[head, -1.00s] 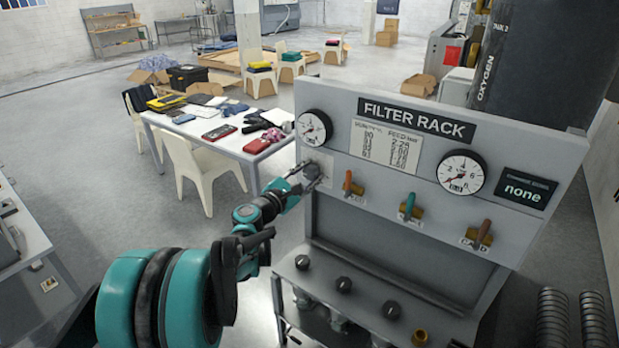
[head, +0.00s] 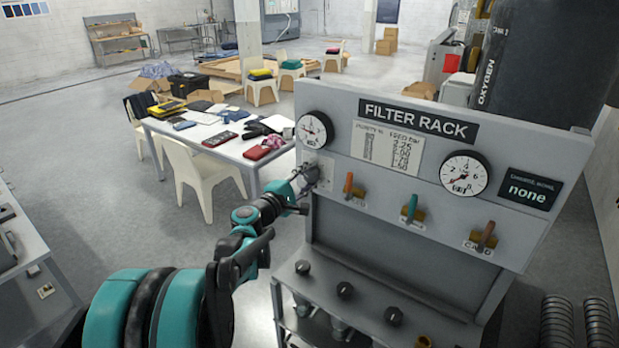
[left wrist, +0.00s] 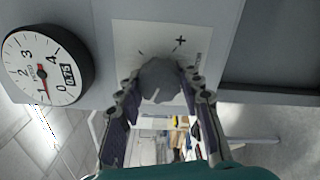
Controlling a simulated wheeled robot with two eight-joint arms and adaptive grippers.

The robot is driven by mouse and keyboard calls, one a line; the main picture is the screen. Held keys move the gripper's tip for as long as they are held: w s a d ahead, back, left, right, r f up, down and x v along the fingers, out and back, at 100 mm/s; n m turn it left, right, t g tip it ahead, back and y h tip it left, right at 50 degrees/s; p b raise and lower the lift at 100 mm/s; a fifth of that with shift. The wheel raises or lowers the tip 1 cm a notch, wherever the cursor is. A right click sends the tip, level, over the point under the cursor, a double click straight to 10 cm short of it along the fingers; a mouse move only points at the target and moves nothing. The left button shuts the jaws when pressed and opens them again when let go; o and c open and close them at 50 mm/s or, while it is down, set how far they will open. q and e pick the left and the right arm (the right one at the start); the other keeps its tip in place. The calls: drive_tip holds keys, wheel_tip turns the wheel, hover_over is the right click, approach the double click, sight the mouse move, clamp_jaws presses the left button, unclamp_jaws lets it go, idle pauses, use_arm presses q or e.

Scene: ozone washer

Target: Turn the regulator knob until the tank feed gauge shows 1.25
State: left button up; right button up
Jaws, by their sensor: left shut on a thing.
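The regulator knob (left wrist: 160,81) is a round grey knob on a light plate with a plus mark at its upper right. My left gripper (left wrist: 158,86) is shut on it, a finger on each side. In the head view my left gripper (head: 306,179) reaches the panel's left side and mostly hides the knob. The tank feed gauge (left wrist: 45,66) is a round white dial with a black rim, left of the knob, reading 0.75 in its small window with a red needle. It also shows in the head view (head: 313,130), above the gripper. My right gripper is out of view.
The filter rack panel (head: 345,90) carries a second gauge (head: 463,174), a feed table label (head: 387,148), a dark display (head: 528,189) reading "none", and three valve levers, including a green one (head: 410,207). Black knobs line the shelf below. A cluttered table (head: 250,165) stands behind left.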

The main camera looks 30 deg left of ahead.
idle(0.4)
use_arm(q)
drive_tip(key=o, duration=1.2)
drive_tip(key=s, duration=1.2)
drive_tip(key=shift+a, duration=0.4)
